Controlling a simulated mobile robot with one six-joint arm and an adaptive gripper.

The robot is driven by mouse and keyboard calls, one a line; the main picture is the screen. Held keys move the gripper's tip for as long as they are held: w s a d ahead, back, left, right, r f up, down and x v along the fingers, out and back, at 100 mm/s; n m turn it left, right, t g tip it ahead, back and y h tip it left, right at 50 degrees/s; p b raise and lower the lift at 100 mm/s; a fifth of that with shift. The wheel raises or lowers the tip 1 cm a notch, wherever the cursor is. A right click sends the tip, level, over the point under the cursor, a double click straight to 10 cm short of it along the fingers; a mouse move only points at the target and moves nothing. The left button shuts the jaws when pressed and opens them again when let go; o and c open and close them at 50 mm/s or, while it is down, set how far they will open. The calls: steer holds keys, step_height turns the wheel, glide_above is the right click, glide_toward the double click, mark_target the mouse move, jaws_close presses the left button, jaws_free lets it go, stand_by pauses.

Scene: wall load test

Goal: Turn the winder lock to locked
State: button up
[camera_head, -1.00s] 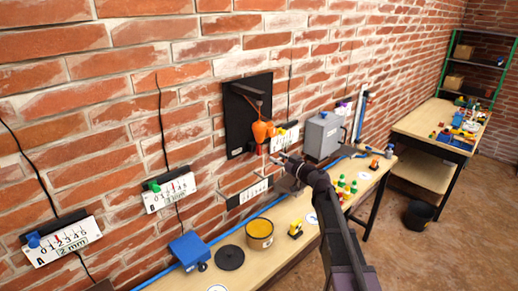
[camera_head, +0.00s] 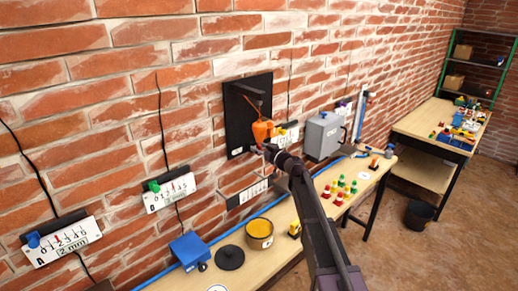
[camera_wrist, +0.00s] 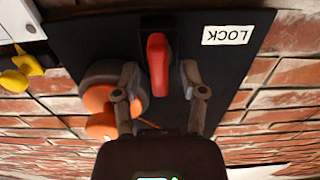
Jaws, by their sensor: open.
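The winder lock is a red lever (camera_wrist: 158,66) on a black wall panel (camera_wrist: 95,32), beside a white label reading LOCK (camera_wrist: 228,35), which appears upside down in the wrist view. My gripper (camera_wrist: 160,75) is open, with one finger on each side of the lever and visible gaps to it. In the head view my gripper (camera_head: 268,150) is at the lower part of the black panel (camera_head: 238,115), just below the orange winder (camera_head: 262,130). The lever is hidden there behind my gripper. Orange rounded parts (camera_wrist: 100,98) sit close to my left-hand finger in the wrist view.
A grey box (camera_head: 322,136) is on the wall to the right. White numbered scales (camera_head: 170,192) hang on the left. Below, a wooden bench holds a yellow-filled tub (camera_head: 259,233), a blue box (camera_head: 189,249) and several small coloured pieces (camera_head: 342,187).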

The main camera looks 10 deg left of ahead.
jaws_close()
steer(key=shift+m, duration=0.3)
steer(key=m, duration=0.4)
steer(key=shift+w+d, duration=0.15)
steer(key=shift+d, duration=0.05)
steer(key=shift+w+d+f+m+b, duration=0.1)
steer(key=shift+f+m+b, duration=0.15)
steer(key=shift+m, duration=2)
steer(key=shift+w+d+f+m+b, duration=0.1)
steer(key=shift+f+m+b, duration=0.1)
steer(key=shift+m, duration=2)
steer(key=shift+w+f+m+b, duration=0.1)
steer(key=shift+f+m+b, duration=0.15)
steer(key=shift+m, duration=2)
